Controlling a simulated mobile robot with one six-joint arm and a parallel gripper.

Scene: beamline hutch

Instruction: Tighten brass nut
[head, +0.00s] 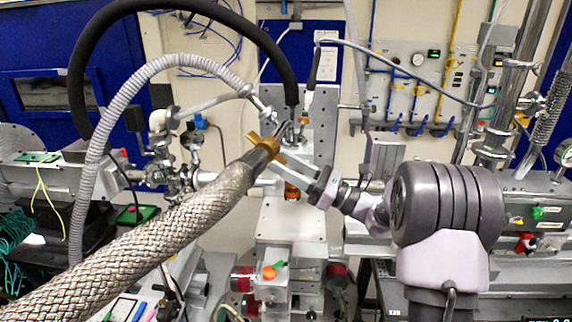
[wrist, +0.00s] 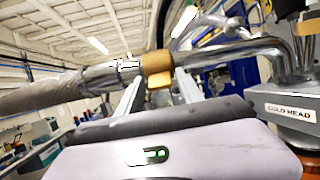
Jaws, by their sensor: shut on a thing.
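The brass nut (head: 265,147) sits at the end of a thick braided metal hose (head: 150,235), in the middle of the head view. It also shows in the wrist view (wrist: 157,67), between my two fingers. My gripper (head: 279,162) reaches it from the lower right and is shut on it. In the wrist view my gripper (wrist: 158,80) has one finger on each side of the nut. A bent metal pipe (wrist: 240,50) runs right from the nut to the body labelled COLD HEAD (wrist: 292,110). The nut's threads are hidden.
A black hose (head: 180,5) and a grey corrugated hose (head: 98,165) arch over the left side. Steel valve fittings (head: 180,175) stand left of the nut. A gauge panel (head: 415,85) is on the back wall. A vertical steel pipe (head: 512,75) stands at right.

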